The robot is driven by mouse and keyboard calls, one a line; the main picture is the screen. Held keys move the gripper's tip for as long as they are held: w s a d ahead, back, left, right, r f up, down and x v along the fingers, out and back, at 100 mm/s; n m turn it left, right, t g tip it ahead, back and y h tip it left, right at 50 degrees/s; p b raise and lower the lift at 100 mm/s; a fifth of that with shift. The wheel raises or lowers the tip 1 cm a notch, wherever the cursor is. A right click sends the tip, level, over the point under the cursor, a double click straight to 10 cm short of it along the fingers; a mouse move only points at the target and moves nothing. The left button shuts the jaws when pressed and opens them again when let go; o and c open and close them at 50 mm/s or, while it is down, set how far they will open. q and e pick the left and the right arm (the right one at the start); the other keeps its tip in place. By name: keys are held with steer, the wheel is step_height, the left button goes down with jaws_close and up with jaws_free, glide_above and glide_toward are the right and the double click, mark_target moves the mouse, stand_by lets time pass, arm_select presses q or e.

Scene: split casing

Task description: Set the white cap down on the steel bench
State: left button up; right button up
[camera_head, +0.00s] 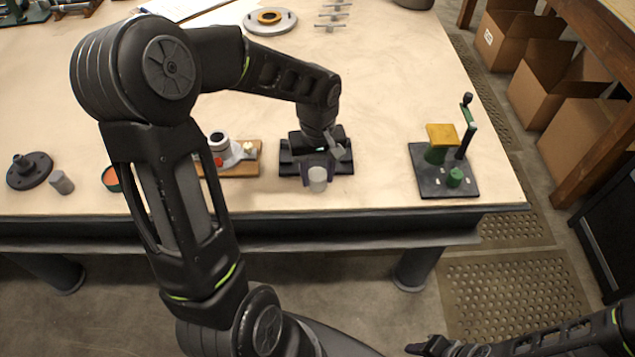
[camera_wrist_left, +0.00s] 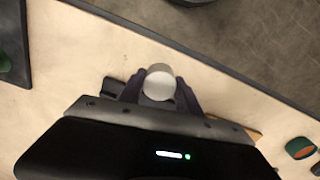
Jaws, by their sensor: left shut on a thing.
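The white cap (camera_head: 318,176) is a small pale cylinder in the head view, near the front edge of the steel bench (camera_head: 380,196). My left gripper (camera_head: 318,182) is shut on it, with a dark finger on either side. In the left wrist view the cap (camera_wrist_left: 159,84) sits between the two fingers of the gripper (camera_wrist_left: 160,92), its round end showing. I cannot tell whether the cap touches the bench top. My right gripper (camera_head: 425,346) is low at the bottom right, off the bench; its fingers are too small to read.
A black base (camera_head: 345,165) lies under my left gripper. A wooden board (camera_head: 240,170) with a white-grey part is to its left, and a black fixture (camera_head: 445,185) with green and yellow parts to its right. Bare bench (camera_head: 385,120) lies between. The front edge is close.

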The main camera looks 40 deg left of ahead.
mark_target(317, 195)
arm_select(q)
steer(key=shift+f, duration=1.85)
steer(key=shift+f, duration=0.1)
steer(key=shift+f, duration=0.2)
steer(key=o, duration=1.3)
steer(key=shift+r, duration=0.15)
steer(key=shift+r, duration=0.1)
step_height(317, 195, up, 12)
steer(key=shift+r, duration=0.1)
